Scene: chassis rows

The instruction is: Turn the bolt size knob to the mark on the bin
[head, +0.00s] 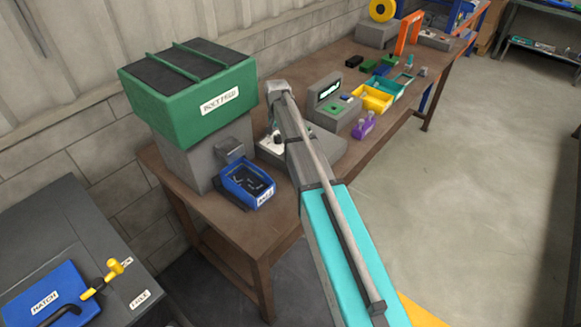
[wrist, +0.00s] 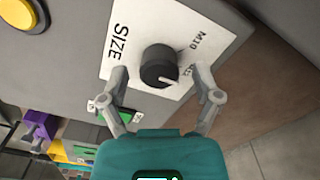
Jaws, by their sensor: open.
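The bolt size knob (wrist: 157,64) is a round black knob with a white pointer on a white plate (wrist: 135,30) marked SIZE. An M10 mark shows at the upper right, and another mark beside it is partly hidden by a finger. The pointer is toward the lower right of the picture. My gripper (wrist: 160,73) is open, with one finger on each side of the knob; I cannot tell whether either touches it. In the head view the plate (head: 272,146) is partly behind my arm. The blue bin (head: 238,190) holds dark bolts; its label is too small to read surely.
The green-topped bolt feed box (head: 185,120) stands behind the blue bin on the brown workbench (head: 225,222). A yellow round button (wrist: 20,14) is on the same panel. A grey device (head: 325,110), yellow bin (head: 372,100) and purple item (head: 364,127) stand further along the bench.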

